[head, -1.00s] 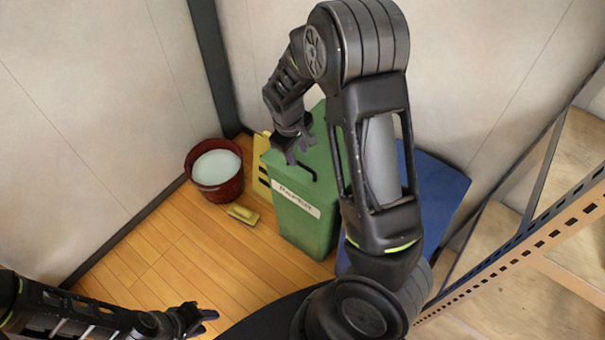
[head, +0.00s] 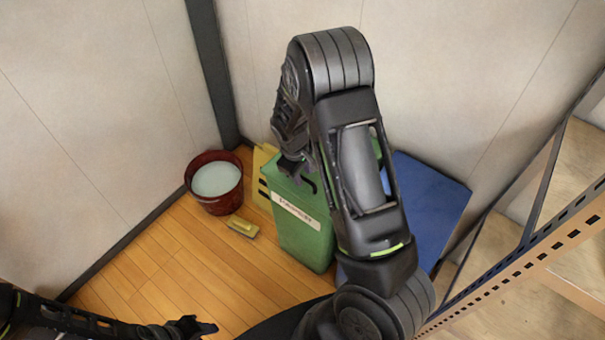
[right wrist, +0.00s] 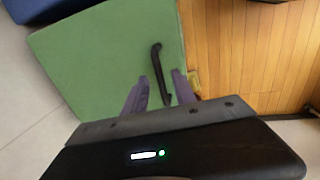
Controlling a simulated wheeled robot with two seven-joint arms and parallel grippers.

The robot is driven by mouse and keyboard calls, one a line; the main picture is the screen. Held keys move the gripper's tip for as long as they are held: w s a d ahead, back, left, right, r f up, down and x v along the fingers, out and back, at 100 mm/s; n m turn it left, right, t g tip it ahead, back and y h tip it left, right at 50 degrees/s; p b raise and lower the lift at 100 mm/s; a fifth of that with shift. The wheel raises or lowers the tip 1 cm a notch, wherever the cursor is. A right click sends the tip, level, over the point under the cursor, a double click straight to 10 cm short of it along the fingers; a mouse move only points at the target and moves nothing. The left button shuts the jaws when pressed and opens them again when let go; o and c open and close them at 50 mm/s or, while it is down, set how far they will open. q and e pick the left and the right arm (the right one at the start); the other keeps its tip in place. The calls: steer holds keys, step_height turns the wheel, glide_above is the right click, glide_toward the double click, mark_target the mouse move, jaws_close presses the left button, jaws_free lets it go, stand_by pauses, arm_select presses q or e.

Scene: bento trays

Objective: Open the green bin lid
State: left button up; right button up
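The green bin (head: 303,236) stands on the wooden floor with a white label on its front. Its lid looks closed, and my right arm hides much of it in the head view. In the right wrist view the green lid (right wrist: 95,60) shows with a black handle (right wrist: 157,72) near its edge. My right gripper (right wrist: 160,88) is open above the lid, with its two fingers on either side of the handle's lower end; I cannot tell whether they touch it. It also shows in the head view (head: 297,174). My left gripper (head: 206,328) is low at the left, away from the bin; its fingers look parted.
A red bucket (head: 228,198) with pale contents stands left of the bin, with a yellow brush-like object (head: 242,227) before it. A blue box (head: 440,190) and a metal shelf (head: 540,245) are at the right.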

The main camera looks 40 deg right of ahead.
steer(key=shift+f, duration=0.25)
jaws_close()
steer(key=shift+d, duration=0.1)
stand_by(1.2)
